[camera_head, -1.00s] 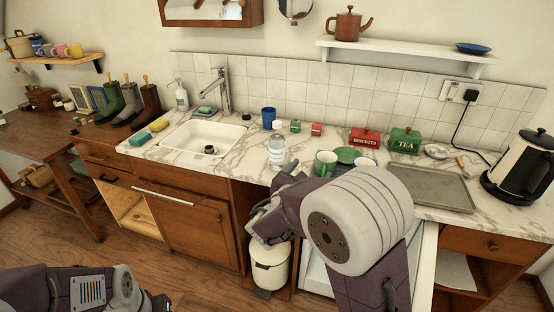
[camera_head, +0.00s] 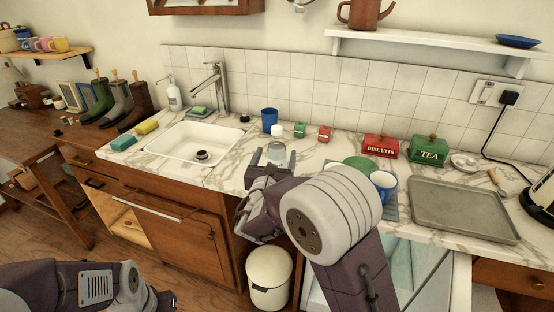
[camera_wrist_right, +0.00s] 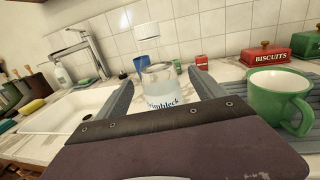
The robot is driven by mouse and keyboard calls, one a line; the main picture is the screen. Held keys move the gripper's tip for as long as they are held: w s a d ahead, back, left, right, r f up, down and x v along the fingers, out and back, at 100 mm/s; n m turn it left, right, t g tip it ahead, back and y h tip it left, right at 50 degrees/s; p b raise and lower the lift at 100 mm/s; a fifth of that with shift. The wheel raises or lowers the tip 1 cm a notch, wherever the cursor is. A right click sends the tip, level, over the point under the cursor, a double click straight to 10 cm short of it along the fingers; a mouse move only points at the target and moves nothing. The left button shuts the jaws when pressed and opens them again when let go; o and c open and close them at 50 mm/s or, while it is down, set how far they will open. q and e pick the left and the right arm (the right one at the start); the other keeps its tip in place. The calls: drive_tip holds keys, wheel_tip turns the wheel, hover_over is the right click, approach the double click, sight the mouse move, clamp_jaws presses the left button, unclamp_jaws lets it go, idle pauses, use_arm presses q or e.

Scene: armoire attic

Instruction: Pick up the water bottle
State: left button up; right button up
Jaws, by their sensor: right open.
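The water bottle (camera_head: 277,154) is clear and stands upright on the marble counter right of the sink. A white cap (camera_head: 277,131) shows above it. My right gripper hides its lower part in the head view. In the right wrist view the bottle (camera_wrist_right: 162,88), with dark blue lettering, stands between the two fingers of my right gripper (camera_wrist_right: 162,77). The fingers are open, one on each side. I cannot tell whether either touches it. My left arm shows at the lower left of the head view, but its gripper does not.
A green mug (camera_wrist_right: 279,97) stands close to the right of the right finger. A blue cup (camera_head: 269,120) and small red and green boxes stand behind. The sink (camera_head: 190,142) is at the left; biscuit and tea tins and a grey tray (camera_head: 462,208) are at the right.

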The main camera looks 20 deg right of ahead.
drive_tip(key=x, duration=0.4)
drive_tip(key=f+x, duration=0.1)
drive_tip(key=x, duration=0.1)
drive_tip(key=shift+w, duration=0.1)
drive_tip(key=shift+a+r, duration=0.1)
drive_tip(key=shift+r, duration=0.05)
drive_tip(key=shift+c, duration=1)
clamp_jaws()
